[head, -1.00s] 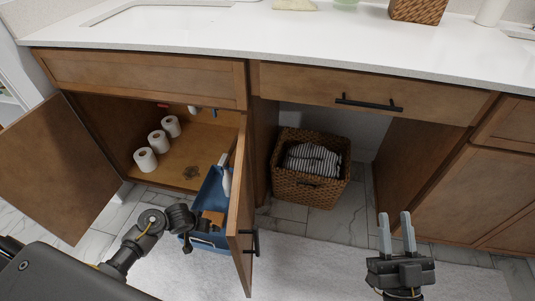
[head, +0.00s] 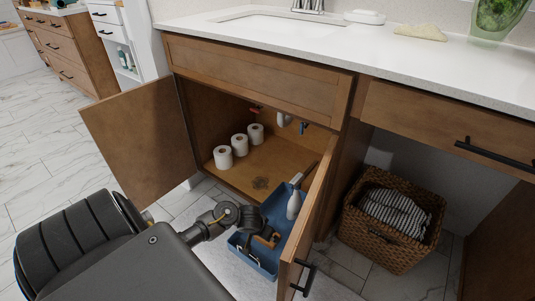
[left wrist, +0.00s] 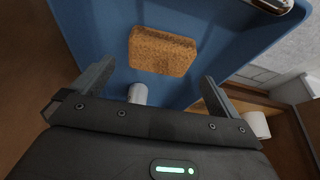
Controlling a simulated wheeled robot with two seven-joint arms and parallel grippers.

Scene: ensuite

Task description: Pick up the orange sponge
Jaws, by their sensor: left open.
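The orange sponge (left wrist: 162,51) is a rough, brownish-orange block. In the left wrist view it lies against the blue surface of the caddy (left wrist: 100,22), ahead of my left gripper (left wrist: 153,84). The jaws are open on either side of its line, with no contact visible. In the head view my left gripper (head: 246,243) is at the blue caddy (head: 270,268), beside an orange-brown piece (head: 268,239) that looks like the sponge, partly covered by the gripper. My right gripper is out of view.
The open right cabinet door (head: 309,222) stands close beside the caddy. A white bottle (head: 294,205) leans in the caddy. Several toilet rolls (head: 239,144) stand in the cabinet, whose left door (head: 146,145) is open. A wicker basket (head: 385,240) stands to the right.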

